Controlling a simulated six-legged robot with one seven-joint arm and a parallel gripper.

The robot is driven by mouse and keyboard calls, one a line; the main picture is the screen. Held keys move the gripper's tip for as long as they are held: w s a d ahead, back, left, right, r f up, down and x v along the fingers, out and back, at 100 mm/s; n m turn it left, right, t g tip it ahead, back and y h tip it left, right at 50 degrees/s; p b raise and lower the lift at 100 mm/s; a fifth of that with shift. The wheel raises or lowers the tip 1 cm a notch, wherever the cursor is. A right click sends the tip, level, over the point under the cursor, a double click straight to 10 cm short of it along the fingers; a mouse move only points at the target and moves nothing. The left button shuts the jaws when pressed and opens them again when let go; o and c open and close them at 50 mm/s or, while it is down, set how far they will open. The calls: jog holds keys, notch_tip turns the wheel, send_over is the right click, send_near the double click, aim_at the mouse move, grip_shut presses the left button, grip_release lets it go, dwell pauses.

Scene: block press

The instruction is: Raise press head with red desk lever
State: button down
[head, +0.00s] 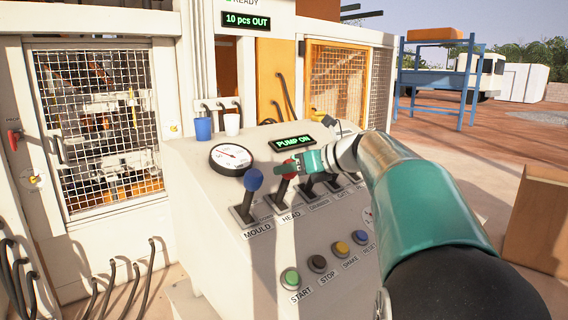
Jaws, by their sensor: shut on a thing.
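The red-knobbed lever (284,183) stands on the sloped control desk (215,205), above the label HEAD. Its red knob shows partly behind my gripper (287,168), which reaches in from the right. My gripper is shut on the red lever at its knob. The press (100,125) stands behind a white wire-mesh guard at the left. Its head cannot be told apart clearly through the mesh.
A blue-knobbed lever (252,182) labelled MOULD stands just left of the red one. More levers (310,185) stand to the right, partly under my arm. START, STOP, SHAKE and RESET buttons line the front. A gauge (231,158) and a PUMP ON display (292,142) sit behind.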

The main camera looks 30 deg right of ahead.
jog(key=c, duration=0.9)
grip_release()
jog(key=v, duration=1.3)
jog(key=shift+s+d+r, duration=0.1)
jog(key=shift+s+r, duration=0.05)
jog(key=shift+s, duration=0.2)
